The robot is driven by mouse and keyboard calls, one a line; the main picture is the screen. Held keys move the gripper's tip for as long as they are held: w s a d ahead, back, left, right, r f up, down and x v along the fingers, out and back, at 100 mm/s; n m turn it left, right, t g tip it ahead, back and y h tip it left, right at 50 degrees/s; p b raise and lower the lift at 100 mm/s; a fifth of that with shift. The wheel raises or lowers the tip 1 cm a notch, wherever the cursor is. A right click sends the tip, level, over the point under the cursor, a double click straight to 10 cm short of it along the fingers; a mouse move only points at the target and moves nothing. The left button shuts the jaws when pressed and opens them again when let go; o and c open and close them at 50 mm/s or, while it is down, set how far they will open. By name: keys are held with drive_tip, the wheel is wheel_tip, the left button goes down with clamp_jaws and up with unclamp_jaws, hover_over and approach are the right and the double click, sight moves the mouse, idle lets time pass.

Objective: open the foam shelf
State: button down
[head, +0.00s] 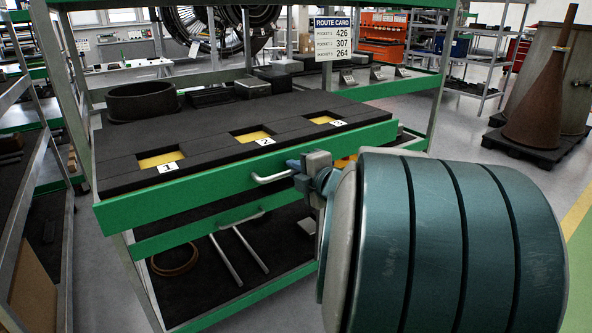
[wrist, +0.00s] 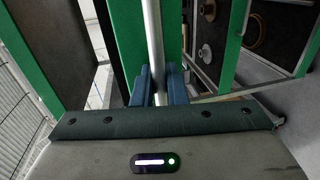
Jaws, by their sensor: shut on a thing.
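The foam shelf (head: 120,158) is a green-fronted tray topped with black foam. Its foam has three yellow-bottomed pockets labelled 1, 2 and 3. A silver bar handle (head: 270,179) sits on its green front. In the wrist view, my blue fingers (wrist: 160,86) are shut on the handle bar (wrist: 154,35), one on each side. How far out the shelf stands is hard to tell.
A dark ring (head: 141,102) and several boxes stand behind the pockets. Below is another green front with a handle (head: 236,221), over a low shelf holding rods and a brown ring (head: 175,262). A route card sign (head: 338,38) hangs above. A brown cone (head: 540,95) stands right.

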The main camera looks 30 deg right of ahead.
drive_tip(key=c, duration=1.8)
unclamp_jaws()
drive_tip(key=shift+d, duration=0.1)
drive_tip(key=s+r+p, duration=0.1)
drive_tip(key=s+r, duration=0.1)
drive_tip(key=s, duration=1.1)
drive_tip(key=shift+s+d+r, duration=0.2)
drive_tip(key=shift+s+r, duration=0.05)
drive_tip(key=shift+r, duration=0.05)
drive_tip(key=shift+r, duration=0.1)
